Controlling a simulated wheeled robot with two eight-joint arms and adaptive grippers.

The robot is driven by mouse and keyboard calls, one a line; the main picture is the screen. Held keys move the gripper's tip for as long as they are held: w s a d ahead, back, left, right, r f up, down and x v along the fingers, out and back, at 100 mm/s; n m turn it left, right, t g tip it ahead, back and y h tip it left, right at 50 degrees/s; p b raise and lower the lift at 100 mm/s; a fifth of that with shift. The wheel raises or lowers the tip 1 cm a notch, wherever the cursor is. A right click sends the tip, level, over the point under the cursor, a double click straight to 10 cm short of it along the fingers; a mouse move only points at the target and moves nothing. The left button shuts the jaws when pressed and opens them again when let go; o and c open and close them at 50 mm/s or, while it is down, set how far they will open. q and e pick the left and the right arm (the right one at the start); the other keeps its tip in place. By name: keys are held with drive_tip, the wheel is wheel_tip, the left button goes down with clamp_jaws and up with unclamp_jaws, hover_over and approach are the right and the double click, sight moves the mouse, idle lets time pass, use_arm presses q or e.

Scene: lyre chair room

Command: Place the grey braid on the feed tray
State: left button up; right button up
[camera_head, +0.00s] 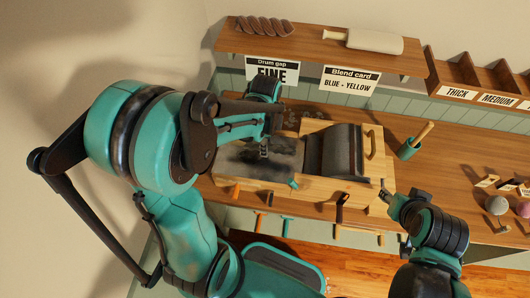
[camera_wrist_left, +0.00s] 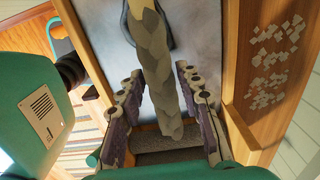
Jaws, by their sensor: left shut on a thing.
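The grey braid (camera_wrist_left: 163,85) runs between the fingers of my left gripper (camera_wrist_left: 159,72), which is shut on it in the left wrist view. One end of the braid lies beyond the fingertips, over a smooth grey surface. That surface appears to be the feed tray (camera_wrist_left: 105,30), which also shows in the head view (camera_head: 238,166) left of the dark drum. I cannot tell whether the braid touches it. In the head view my left arm covers the left gripper's fingers and most of the braid. My right gripper (camera_head: 386,197) is beside the machine's right front corner; its opening is unclear.
The drum (camera_head: 335,150) sits in a wooden frame beside the tray. Small balls (camera_head: 496,205) lie at far right.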

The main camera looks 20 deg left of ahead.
use_arm(q)
wheel_tip(320, 180, down, 4)
drive_tip(key=shift+f+b, duration=0.1)
drive_tip(key=shift+b, duration=0.6)
drive_tip(key=o, duration=1.2)
